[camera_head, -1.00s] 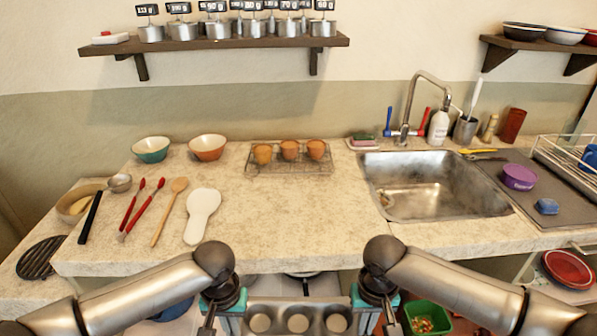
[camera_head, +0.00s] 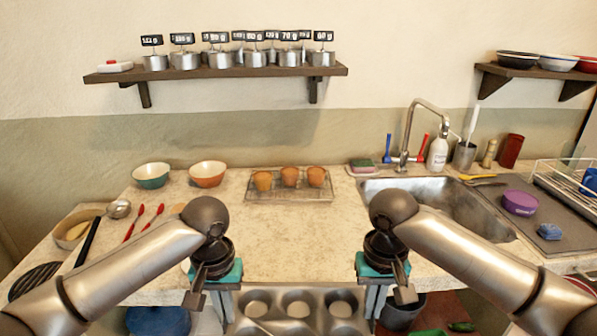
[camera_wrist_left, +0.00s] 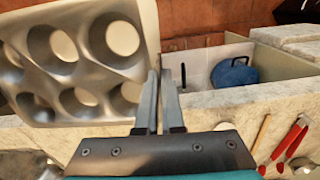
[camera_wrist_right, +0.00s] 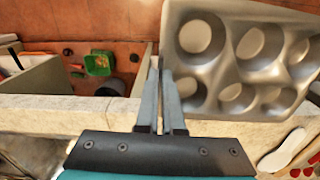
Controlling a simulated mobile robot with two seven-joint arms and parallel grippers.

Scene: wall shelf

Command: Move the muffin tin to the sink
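The grey metal muffin tin (camera_head: 313,309), with several round cups, is at the bottom of the head view, in front of the counter edge. Its lower part is cut off. My left gripper (camera_head: 228,300) is at its left end and my right gripper (camera_head: 372,300) at its right end. In the left wrist view the fingers (camera_wrist_left: 160,90) close on the tin's rim (camera_wrist_left: 148,30). In the right wrist view the fingers (camera_wrist_right: 162,90) close on the opposite rim (camera_wrist_right: 170,40). The sink (camera_head: 440,200) is at the counter's right, partly hidden by my right arm.
The counter's middle (camera_head: 290,235) is clear. A wire rack (camera_head: 262,192) with orange muffins stands behind it. Two bowls (camera_head: 208,174) and utensils are on the left. A faucet (camera_head: 407,135) rises behind the sink. A dark bin (camera_head: 402,312) stands below the counter.

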